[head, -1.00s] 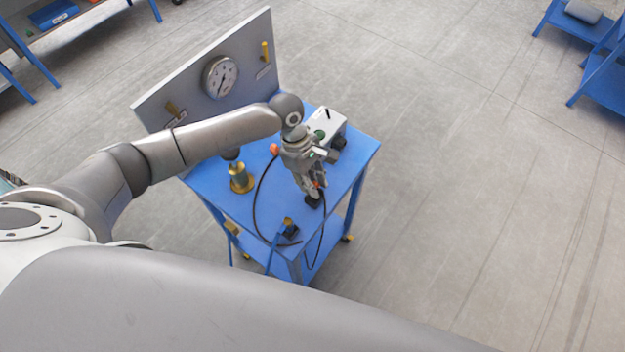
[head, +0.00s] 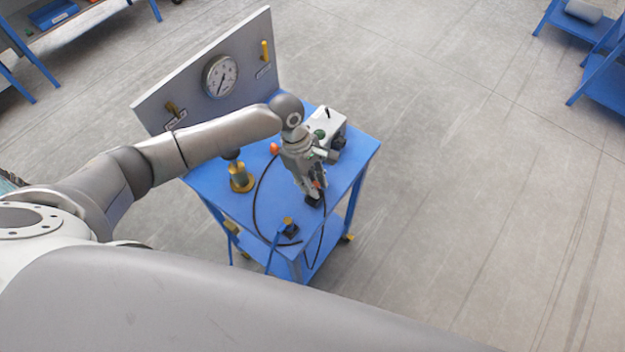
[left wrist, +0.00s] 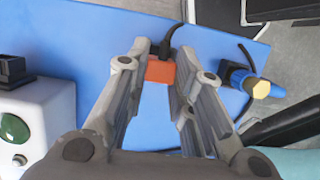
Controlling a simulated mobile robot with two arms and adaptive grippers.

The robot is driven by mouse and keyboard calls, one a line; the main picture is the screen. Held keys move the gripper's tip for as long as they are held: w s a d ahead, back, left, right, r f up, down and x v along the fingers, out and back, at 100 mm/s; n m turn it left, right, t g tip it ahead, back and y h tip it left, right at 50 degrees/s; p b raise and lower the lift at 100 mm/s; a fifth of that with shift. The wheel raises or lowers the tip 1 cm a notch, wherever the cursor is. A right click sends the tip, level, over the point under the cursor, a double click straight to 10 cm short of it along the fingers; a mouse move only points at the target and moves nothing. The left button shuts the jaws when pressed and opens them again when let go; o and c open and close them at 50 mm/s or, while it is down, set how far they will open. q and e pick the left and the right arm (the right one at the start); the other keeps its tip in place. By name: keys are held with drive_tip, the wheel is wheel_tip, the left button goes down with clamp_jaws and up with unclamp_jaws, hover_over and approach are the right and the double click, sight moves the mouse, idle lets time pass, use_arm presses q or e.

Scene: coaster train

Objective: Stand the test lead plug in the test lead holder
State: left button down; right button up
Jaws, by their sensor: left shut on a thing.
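My left gripper (head: 313,188) is shut on the red-orange test lead plug (head: 317,184) over the front right part of the blue cart top. In the left wrist view the plug (left wrist: 160,72) sits between the fingers (left wrist: 160,85), with a black cable leaving its far end. A small black block (head: 313,201), which looks like the test lead holder, is right below the fingertips in the head view. Whether the plug touches it cannot be told. The fingers partly hide the plug. My right gripper is not in view.
A second black block with a blue and yellow piece (head: 289,228) stands near the cart's front corner. A white box with a green button (head: 325,128) is behind the gripper. A brass fitting (head: 241,178) stands left, before the gauge panel (head: 235,60). The black cable (head: 256,205) loops across the top.

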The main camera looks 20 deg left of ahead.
use_arm(q)
drive_tip(key=shift+f, duration=1.4)
drive_tip(key=c, duration=1.2)
unclamp_jaws()
drive_tip(key=shift+o, duration=0.2)
drive_tip(key=v, duration=1.2)
drive_tip(key=shift+a, duration=0.1)
